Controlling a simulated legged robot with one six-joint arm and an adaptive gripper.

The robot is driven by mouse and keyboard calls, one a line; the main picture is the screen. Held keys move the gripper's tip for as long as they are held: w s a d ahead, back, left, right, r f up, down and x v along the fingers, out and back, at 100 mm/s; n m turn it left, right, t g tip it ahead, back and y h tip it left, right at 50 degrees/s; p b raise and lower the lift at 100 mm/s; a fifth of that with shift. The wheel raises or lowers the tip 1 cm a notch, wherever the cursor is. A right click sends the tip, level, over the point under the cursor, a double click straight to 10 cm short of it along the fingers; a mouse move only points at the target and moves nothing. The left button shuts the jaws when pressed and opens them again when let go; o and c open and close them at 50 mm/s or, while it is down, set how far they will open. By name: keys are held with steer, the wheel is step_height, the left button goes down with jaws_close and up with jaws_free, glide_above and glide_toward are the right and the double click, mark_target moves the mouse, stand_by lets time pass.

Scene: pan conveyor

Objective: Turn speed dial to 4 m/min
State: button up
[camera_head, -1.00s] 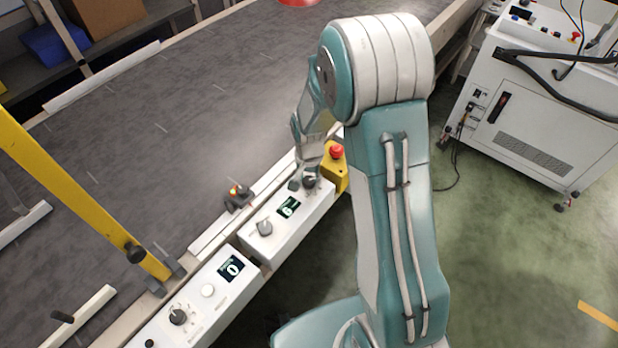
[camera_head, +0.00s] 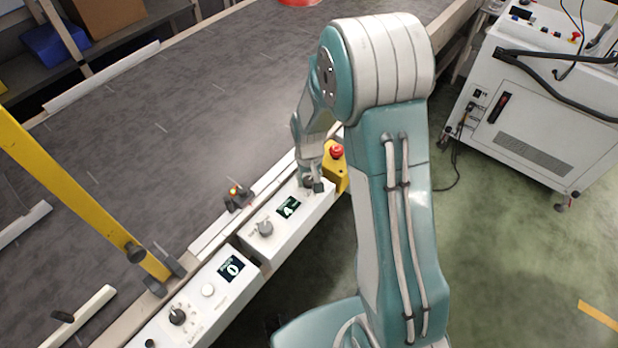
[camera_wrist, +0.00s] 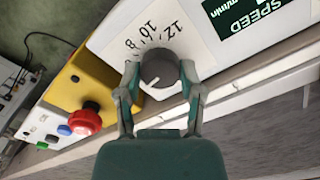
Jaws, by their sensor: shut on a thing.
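The dark round speed dial (camera_wrist: 160,68) sits on the white control box, beside printed numbers including 12, 10 and 8. Its white pointer mark points to the lower left in the wrist view. My gripper (camera_wrist: 161,76) is shut on the dial, one finger on each side. In the head view my gripper (camera_head: 312,185) is at the far end of the white box, and the dial is mostly hidden by the fingers. The green speed display (camera_head: 288,207) appears to read 4. In the wrist view the SPEED display (camera_wrist: 245,12) is cut off by the frame.
A yellow box with a red emergency button (camera_head: 337,152) stands close beside the dial. The grey conveyor belt (camera_head: 190,130) lies behind, with a yellow post (camera_head: 80,190) at left.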

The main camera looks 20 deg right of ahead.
mark_target(308, 180)
steer(key=shift+f, duration=0.1)
stand_by(0.3)
steer(key=o, duration=1.2)
steer(key=shift+c, duration=0.2)
steer(key=shift+a, duration=0.1)
step_height(308, 180, up, 12)
steer(key=shift+w, duration=0.1)
steer(key=s+r+t, duration=0.5)
steer(key=s+r, duration=1.1)
steer(key=s, duration=0.5)
steer(key=shift+s+r+t, duration=0.15)
steer(key=shift+r+t, duration=0.15)
